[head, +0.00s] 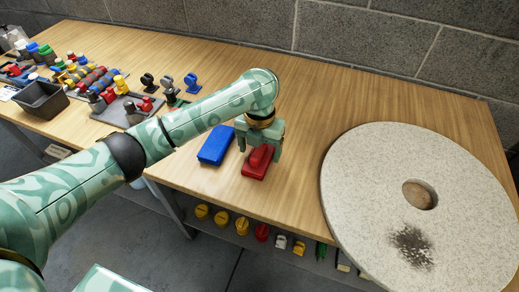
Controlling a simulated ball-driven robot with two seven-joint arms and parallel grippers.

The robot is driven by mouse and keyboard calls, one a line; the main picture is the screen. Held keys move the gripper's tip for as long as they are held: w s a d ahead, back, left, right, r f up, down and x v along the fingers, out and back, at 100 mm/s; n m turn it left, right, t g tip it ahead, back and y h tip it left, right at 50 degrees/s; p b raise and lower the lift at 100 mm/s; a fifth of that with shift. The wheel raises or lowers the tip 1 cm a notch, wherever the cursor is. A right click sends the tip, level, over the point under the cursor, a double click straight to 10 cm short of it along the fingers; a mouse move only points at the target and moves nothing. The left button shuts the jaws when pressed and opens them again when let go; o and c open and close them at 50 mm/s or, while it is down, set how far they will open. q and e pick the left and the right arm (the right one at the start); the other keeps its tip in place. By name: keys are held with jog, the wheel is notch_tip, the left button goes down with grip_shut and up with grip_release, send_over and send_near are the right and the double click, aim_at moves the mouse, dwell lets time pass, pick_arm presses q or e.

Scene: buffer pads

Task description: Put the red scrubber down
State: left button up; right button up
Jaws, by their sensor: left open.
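The red scrubber (257,171) lies on the wooden table (310,108) near its front edge, with its raised red handle upward. My left gripper (260,152) is right above it and points down. Its fingers are open on either side of the scrubber's handle. Whether the fingers touch the handle cannot be made out. My right gripper does not show.
A blue block-shaped pad (216,146) lies just left of the scrubber. A large round speckled stone disc (365,180) with a hole and a dark smudge stands at the right. A black bin (41,100) and several coloured parts crowd the table's left end.

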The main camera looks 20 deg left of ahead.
pick_arm(q)
notch_tip(320, 180, up, 11)
jog(key=p, duration=0.5)
jog(key=shift+r, duration=0.15)
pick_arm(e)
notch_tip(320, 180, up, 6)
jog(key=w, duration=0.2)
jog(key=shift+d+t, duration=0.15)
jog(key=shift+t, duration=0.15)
